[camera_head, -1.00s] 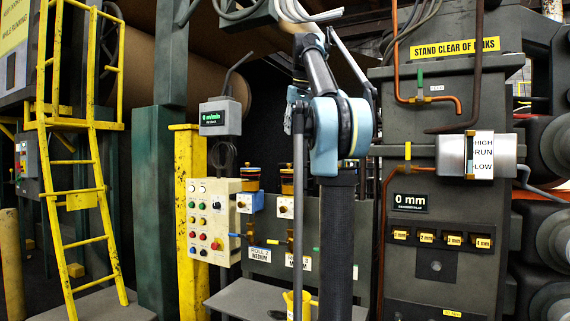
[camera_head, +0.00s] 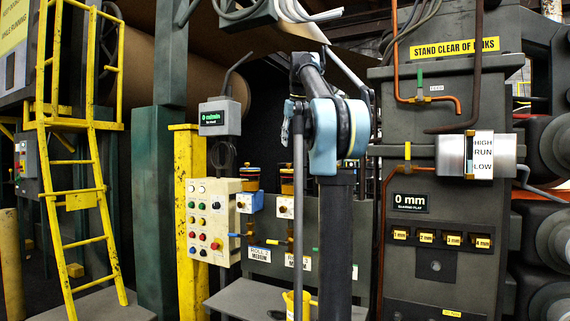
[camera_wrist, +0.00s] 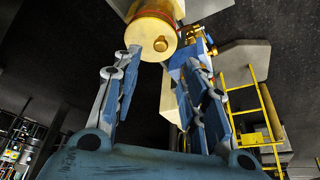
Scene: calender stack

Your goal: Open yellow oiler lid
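Which one the task means cannot be told. In the wrist view a yellow cylinder (camera_wrist: 143,34) with a round knob lies just beyond my fingertips. Whether it is an oiler lid is unclear. My gripper (camera_wrist: 160,57) is open, with a finger on either side and nothing visible held between them. The left fingertip is close to the cylinder; contact cannot be told. The gripper is not distinguishable in the head view.
A button panel (camera_head: 213,222) is left of the oilers, below a small display (camera_head: 219,117). A yellow ladder (camera_head: 84,200) is farther left. A grey machine housing (camera_head: 440,270) stands right of my arm. A yellow container (camera_head: 297,304) is low in the middle.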

